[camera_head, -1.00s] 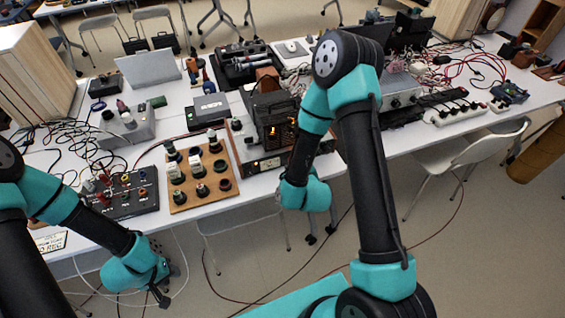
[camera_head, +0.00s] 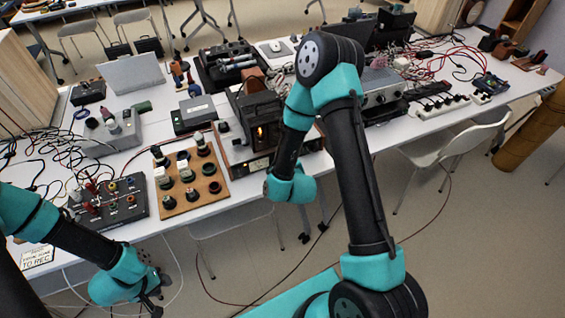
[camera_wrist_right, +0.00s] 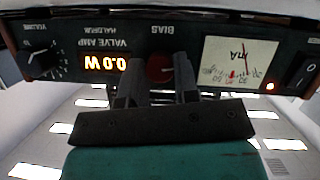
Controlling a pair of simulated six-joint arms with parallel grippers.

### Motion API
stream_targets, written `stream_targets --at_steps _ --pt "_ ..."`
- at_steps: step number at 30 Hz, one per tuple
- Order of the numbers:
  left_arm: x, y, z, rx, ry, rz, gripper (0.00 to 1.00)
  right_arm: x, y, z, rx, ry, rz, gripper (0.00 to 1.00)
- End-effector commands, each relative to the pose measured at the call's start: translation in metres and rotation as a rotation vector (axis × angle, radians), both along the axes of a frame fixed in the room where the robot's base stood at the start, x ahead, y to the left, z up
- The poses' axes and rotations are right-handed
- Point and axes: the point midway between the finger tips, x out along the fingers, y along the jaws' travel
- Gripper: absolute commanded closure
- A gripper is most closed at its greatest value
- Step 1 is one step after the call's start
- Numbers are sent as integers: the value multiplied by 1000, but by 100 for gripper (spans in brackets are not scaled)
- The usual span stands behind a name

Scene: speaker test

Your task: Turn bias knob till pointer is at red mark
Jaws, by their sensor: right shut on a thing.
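The valve amp (camera_head: 231,149) stands at the table's front edge in the head view. In the right wrist view its front panel (camera_wrist_right: 90,42) appears upside down, with a lit 0.0 W display. The red bias knob (camera_wrist_right: 159,68) is between the fingers of my right gripper (camera_wrist_right: 158,84), which is shut on it.
A volume knob (camera_wrist_right: 40,63) and a power switch (camera_wrist_right: 303,75) flank the controls on the panel. A wooden board with several knobs (camera_head: 209,197) and a black box with cables (camera_head: 110,211) stand to the amp's left. A chair (camera_head: 445,150) is at the right.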

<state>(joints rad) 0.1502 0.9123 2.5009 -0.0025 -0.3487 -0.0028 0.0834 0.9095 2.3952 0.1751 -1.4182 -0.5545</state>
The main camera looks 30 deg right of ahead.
Motion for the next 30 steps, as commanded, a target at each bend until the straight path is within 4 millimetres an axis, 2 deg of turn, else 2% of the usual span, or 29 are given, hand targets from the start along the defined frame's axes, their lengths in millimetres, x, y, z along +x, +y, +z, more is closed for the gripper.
stream_targets --at_steps 1,3,17,30 --pt "0 0 0 0 0 0 64 0 0 0 0 0 0 88" --pt "0 0 0 0 0 0 64 0 0 0 0 0 0 95" --pt "0 0 0 0 0 0 64 -1 -1 0 73 -3 -1 95" --pt "0 0 0 0 0 0 64 -1 -3 0 393 -21 -1 95"
